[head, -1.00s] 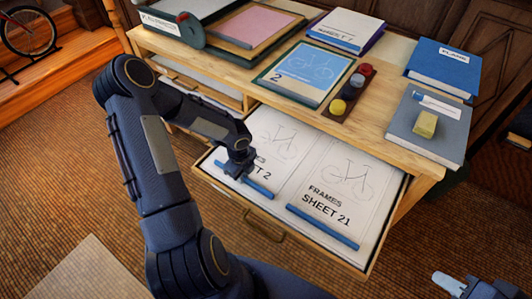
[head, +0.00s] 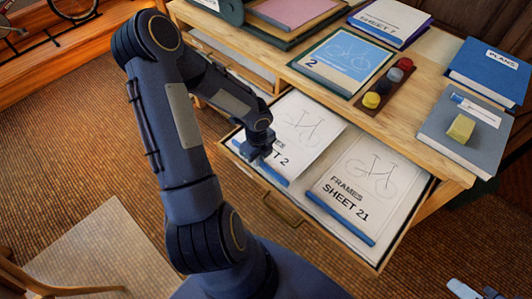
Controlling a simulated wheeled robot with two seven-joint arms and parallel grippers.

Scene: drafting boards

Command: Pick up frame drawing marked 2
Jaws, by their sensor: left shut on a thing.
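The drawing marked SHEET 2 (head: 306,125) lies in the open drawer, on the left side. It is a white sheet with a bicycle-frame sketch and a blue bar (head: 276,178) along its near edge. My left gripper (head: 260,158) is shut at that near edge, by the bar, and covers part of the lettering. Its fingertips are too small to show the grip clearly. SHEET 21 (head: 365,180), marked FRAMES, lies beside it on the right with its own blue bar. My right gripper (head: 476,291) shows at the bottom right edge, partly cut off, its fingers apart and empty.
The drawer (head: 390,248) stands open below the wooden desk top (head: 300,80). On the desk are a blue bicycle picture marked 2 (head: 345,58), a rack of coloured knobs (head: 388,83), a PLANS book (head: 490,72) and a grey folder (head: 440,125) with a yellow block.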

